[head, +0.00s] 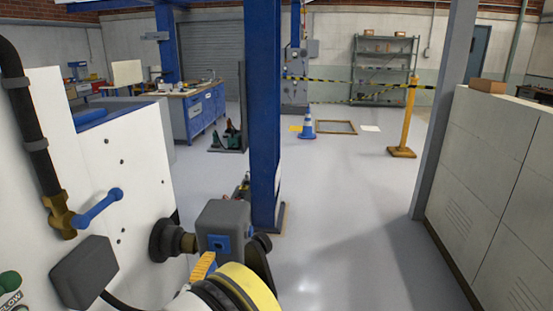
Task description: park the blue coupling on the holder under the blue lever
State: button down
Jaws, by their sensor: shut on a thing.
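The blue lever (97,207) sticks out from a brass valve on the white cabinet's panel at left. A dark grey block (85,272) sits below it; I cannot tell whether it is the holder. My gripper (220,230) is at the lower middle, right of the lever, seen from behind. It is shut on the blue coupling (218,243), of which only a small blue patch shows by the grey body. A brass stub with a black round flange (163,241) lies just left, at the panel's edge. Whether it touches the coupling is unclear. The fingertips are mostly hidden.
A black pipe (30,130) runs down to the valve. A dark hose (122,302) leaves the grey block. A blue post (263,110) stands just behind my gripper. Grey cabinets (490,190) line the right.

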jog(key=s+a+f+m+g+h, duration=0.2)
jog(key=f+m+g, duration=0.1)
jog(key=f+g, duration=0.3)
jog(key=s+a+f+m+g+h, duration=0.1)
jog(key=s+f+m+g, duration=0.2)
jog(key=f+g, duration=0.25)
jog(key=s+a+m+g+y, duration=0.35)
jog(key=s+a+g, duration=0.4)
jog(key=s, duration=0.55)
jog(key=shift+n+t+y, duration=0.25)
jog(key=shift+t+y, duration=0.1)
jog(key=shift+t, duration=0.15)
jog(key=shift+a+f, duration=0.2)
jog(key=shift+f, duration=3.1)
jog(key=shift+f, duration=0.2)
